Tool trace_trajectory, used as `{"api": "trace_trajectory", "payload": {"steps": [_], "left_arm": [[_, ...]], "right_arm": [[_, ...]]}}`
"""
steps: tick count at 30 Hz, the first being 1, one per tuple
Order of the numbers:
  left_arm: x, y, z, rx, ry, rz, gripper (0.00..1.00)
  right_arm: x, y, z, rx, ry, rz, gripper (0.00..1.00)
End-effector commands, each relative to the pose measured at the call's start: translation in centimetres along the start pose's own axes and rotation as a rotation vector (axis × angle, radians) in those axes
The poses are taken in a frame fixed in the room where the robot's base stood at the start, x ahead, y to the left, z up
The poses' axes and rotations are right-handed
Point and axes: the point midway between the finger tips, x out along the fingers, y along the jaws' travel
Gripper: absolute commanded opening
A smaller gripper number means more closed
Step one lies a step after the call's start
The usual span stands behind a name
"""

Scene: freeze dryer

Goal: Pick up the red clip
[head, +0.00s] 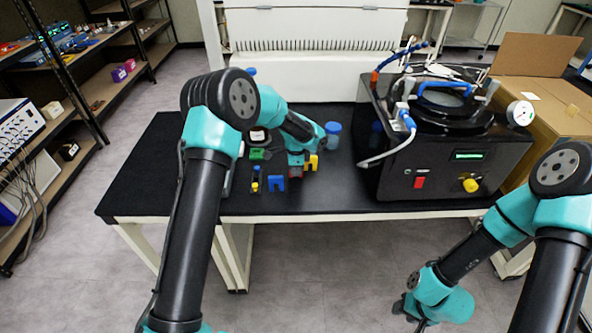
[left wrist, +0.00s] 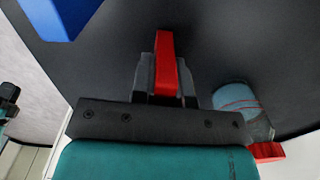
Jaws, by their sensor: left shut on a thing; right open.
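The red clip (left wrist: 165,62) is between the two dark fingers of my left gripper (left wrist: 166,78) in the left wrist view, and sticks out past their tips. The gripper is shut on it. In the head view my left gripper (head: 297,168) is low over the front middle of the black table, and the clip is mostly hidden there. Whether the clip still touches the table is hard to tell. My right gripper (head: 414,312) is open and empty, below and in front of the table at the lower right.
A blue clip (head: 277,184), a yellow clip (head: 312,162) and a green piece (head: 257,154) are close to my left gripper. A blue-lidded jar (head: 332,135) stands behind it. The freeze dryer (head: 440,165) with its white hose fills the table's right side. The table's left end is clear.

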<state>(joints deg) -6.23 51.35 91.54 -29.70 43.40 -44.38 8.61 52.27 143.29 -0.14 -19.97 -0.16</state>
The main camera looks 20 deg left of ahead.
Motion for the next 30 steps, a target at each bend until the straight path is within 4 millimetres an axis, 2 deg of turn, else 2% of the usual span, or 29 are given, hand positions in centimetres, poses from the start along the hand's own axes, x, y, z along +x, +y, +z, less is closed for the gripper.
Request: {"api": "trace_trajectory", "payload": {"steps": [9, 13, 17, 30], "left_arm": [[-3.5, -0.1, 0.0, 0.001, 0.001, -0.003, 0.0], [-3.4, 1.7, 0.0, 0.002, -0.001, -0.001, 0.0], [-3.6, 3.7, 0.0, 0.003, 0.0, 0.0, 0.0], [-4.4, 13.0, 0.1, 0.003, -0.001, 0.0, 0.0]], "right_arm": [[0.0, 0.0, 0.0, 0.0, 0.0, 0.0, 0.43], [0.0, 0.0, 0.0, 0.0, 0.0, 0.0, 0.43], [0.0, 0.0, 0.0, 0.0, 0.0, 0.0, 0.43], [0.0, 0.0, 0.0, 0.0, 0.0, 0.0, 0.43]]}}
